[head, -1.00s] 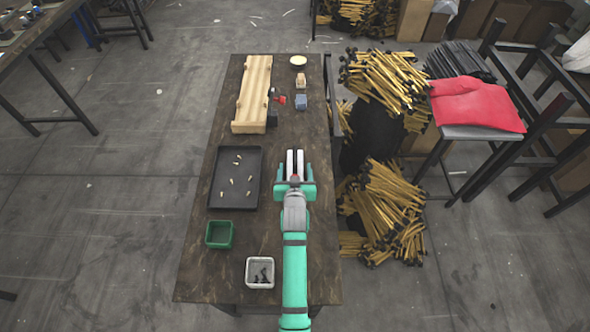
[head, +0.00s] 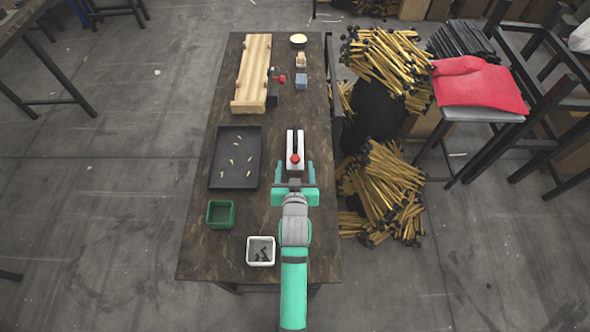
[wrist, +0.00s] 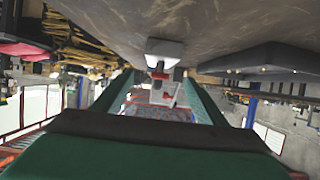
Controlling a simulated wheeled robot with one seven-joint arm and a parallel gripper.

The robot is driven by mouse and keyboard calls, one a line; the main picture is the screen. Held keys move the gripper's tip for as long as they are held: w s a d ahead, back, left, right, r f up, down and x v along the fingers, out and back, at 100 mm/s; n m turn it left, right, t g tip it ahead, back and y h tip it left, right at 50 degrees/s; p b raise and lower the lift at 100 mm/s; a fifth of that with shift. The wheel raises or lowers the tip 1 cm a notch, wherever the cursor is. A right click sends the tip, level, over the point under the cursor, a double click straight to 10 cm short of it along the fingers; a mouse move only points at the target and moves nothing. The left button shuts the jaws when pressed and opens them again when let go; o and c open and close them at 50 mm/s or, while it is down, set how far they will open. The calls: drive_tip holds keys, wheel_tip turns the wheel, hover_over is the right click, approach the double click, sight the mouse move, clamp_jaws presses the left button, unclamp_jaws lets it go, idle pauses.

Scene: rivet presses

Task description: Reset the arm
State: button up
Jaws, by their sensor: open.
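My gripper (head: 296,174) is open and empty over the right side of the dark table (head: 205,262). Its teal fingers stand apart just in front of a white rivet press (head: 294,138) with a dark lever and a red knob (head: 295,159). In the wrist view the press (wrist: 165,47) shows between and beyond the open fingers (wrist: 162,95), with nothing held. The arm reaches forward from the near edge. I cannot tell the exact gap between fingertips and press.
A black tray (head: 222,145) with several small pieces, a green bin (head: 221,214) and a white bin (head: 261,250) stand left of my arm. Farther back are a wooden rack (head: 254,70), a red-handled tool (head: 274,88) and a blue block (head: 302,82). Bundled rods (head: 383,190) crowd the right.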

drive_tip(key=shift+s+r, duration=0.2)
drive_tip(key=shift+s, duration=0.3)
